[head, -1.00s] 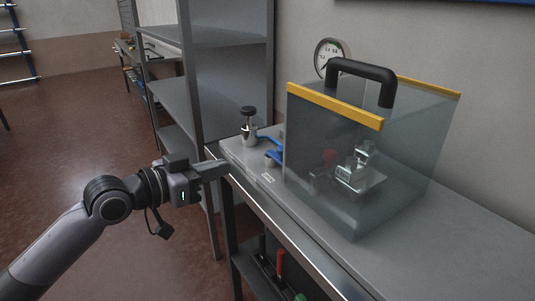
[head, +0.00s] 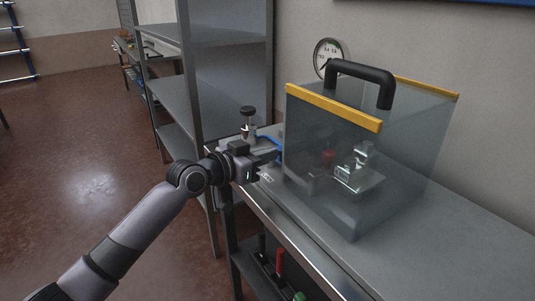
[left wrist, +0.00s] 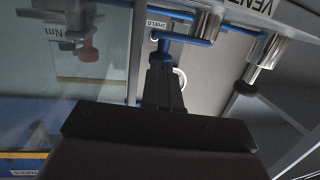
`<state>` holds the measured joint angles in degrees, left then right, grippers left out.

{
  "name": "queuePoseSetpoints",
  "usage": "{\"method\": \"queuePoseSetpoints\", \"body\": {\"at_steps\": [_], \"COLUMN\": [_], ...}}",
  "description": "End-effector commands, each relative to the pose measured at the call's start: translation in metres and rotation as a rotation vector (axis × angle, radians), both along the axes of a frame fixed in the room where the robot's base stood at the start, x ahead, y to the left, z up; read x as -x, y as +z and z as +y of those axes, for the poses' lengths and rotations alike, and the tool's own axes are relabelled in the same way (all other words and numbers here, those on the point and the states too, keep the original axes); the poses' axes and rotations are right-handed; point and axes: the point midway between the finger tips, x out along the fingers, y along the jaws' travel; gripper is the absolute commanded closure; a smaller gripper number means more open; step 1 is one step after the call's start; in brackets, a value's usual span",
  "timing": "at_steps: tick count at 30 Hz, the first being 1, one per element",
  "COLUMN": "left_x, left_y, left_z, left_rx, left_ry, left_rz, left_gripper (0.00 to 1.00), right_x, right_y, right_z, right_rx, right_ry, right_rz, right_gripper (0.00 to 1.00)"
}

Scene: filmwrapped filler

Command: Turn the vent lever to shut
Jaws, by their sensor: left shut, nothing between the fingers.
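The blue vent lever (head: 268,140) reaches right from a chrome valve with a black knob (head: 247,111) at the bench's far left end. Blue bars (left wrist: 197,42) and the VENT label (left wrist: 262,8) show at the top of the left wrist view. My left gripper (head: 277,152) is shut and empty, its tips close beside the blue parts. In the left wrist view the gripper (left wrist: 163,52) overlaps a blue piece near a SHIELD label (left wrist: 158,23); I cannot tell whether it touches. My right gripper is out of view.
A clear box (head: 400,160) with yellow edges and a black handle (head: 360,68) stands just right of the gripper, with a metal fixture inside. A round gauge (head: 330,57) is behind it. Metal shelves (head: 210,100) stand at the left. The bench front (head: 440,260) is clear.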

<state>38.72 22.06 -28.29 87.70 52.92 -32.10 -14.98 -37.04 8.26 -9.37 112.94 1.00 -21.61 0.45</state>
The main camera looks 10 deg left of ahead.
Motion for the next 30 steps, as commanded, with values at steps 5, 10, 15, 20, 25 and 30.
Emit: {"method": "queuePoseSetpoints", "body": {"at_steps": [5,10,15,20,25,30], "left_x": [-0.004,-0.005,-0.005,-0.006,-0.006,-0.006], "left_y": [-0.001,-0.001,0.000,-0.001,-0.001,0.000], "left_z": [-0.003,-0.003,-0.006,-0.013,-0.013,-0.013], "left_rx": [0.001,0.001,0.001,-0.001,0.000,0.000], "left_ry": [0.000,0.000,-0.001,0.000,0.000,0.000], "left_rz": [0.001,0.001,0.001,0.001,0.000,0.000], "left_gripper": [1.00,1.00,1.00,1.00,1.00,1.00], "right_x": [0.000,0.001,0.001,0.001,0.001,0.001], "right_y": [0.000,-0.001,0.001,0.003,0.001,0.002], "right_z": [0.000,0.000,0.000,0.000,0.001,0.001], "right_rx": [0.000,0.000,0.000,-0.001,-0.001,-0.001], "right_ry": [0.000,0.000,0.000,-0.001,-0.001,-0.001], "right_rz": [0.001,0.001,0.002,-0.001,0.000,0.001], "right_gripper": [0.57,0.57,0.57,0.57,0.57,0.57]}}
